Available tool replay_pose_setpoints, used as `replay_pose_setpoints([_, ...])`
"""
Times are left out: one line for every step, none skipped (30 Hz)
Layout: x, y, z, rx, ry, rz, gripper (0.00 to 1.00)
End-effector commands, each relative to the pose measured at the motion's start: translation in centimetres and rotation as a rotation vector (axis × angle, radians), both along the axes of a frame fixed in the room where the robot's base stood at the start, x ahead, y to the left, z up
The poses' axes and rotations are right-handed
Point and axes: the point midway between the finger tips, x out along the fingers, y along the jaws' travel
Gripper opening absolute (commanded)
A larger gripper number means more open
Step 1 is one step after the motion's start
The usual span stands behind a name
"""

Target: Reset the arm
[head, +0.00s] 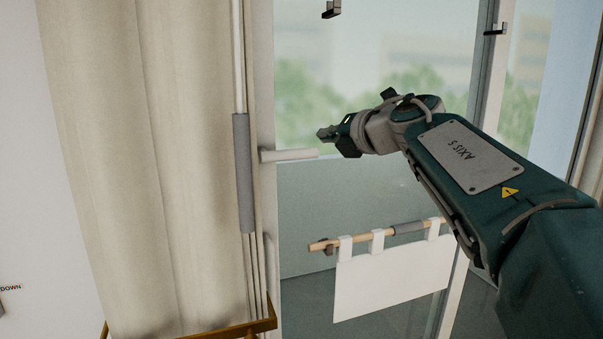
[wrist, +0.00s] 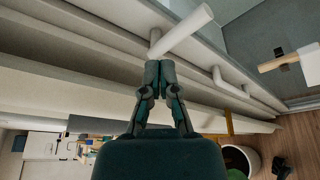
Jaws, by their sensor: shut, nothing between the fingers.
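My gripper (head: 324,133) is held up in front of the glass in the head view, its fingers pointing left, just above the tip of a white peg-like handle (head: 289,155). In the wrist view my gripper (wrist: 160,66) is shut and empty, with its fingertips together. The white handle (wrist: 184,33) shows just past the fingertips there; I cannot tell whether they touch it.
Beige curtains (head: 150,160) hang at the left, with a grey-sleeved rod (head: 243,175) beside them. A white cloth (head: 393,278) hangs from a wooden bar (head: 360,238) below my arm. A gold rail (head: 225,331) stands low. Dark hooks (head: 331,9) are above.

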Motion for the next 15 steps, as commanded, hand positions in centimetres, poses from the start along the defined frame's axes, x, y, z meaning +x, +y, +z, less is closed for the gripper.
replay_pose_setpoints([-0.8, -0.1, 1.0, 0.098, -0.021, -0.044, 0.00])
replay_pose_setpoints([-1.1, -0.4, 1.5, 0.161, -0.029, -0.076, 0.00])
replay_pose_setpoints([-1.5, -0.8, 2.0, 0.245, -0.039, -0.118, 0.00])
replay_pose_setpoints([-1.9, -1.2, 2.3, 0.307, -0.044, -0.152, 0.00])
replay_pose_setpoints([-2.2, -1.7, 2.5, 0.370, -0.047, -0.187, 0.00])
replay_pose_setpoints([-2.7, -2.4, 2.7, 0.451, -0.046, -0.235, 0.00])
replay_pose_setpoints([-3.2, -3.0, 2.7, 0.514, -0.043, -0.273, 0.00])
replay_pose_setpoints([-3.6, -3.6, 2.6, 0.575, -0.039, -0.312, 0.00])
replay_pose_setpoints([-4.2, -4.5, 2.3, 0.654, -0.030, -0.366, 0.00])
replay_pose_setpoints([-4.7, -5.2, 2.0, 0.714, -0.021, -0.408, 0.00])
replay_pose_setpoints([-5.2, -5.9, 1.6, 0.773, -0.011, -0.450, 0.00])
replay_pose_setpoints([-5.9, -6.9, 0.8, 0.851, 0.008, -0.508, 0.00])
replay_pose_setpoints([-6.5, -7.6, 0.1, 0.907, 0.024, -0.553, 0.00])
replay_pose_setpoints([-7.1, -8.3, -0.7, 0.962, 0.042, -0.601, 0.00])
replay_pose_setpoints([-8.0, -9.2, -1.9, 1.035, 0.069, -0.662, 0.00])
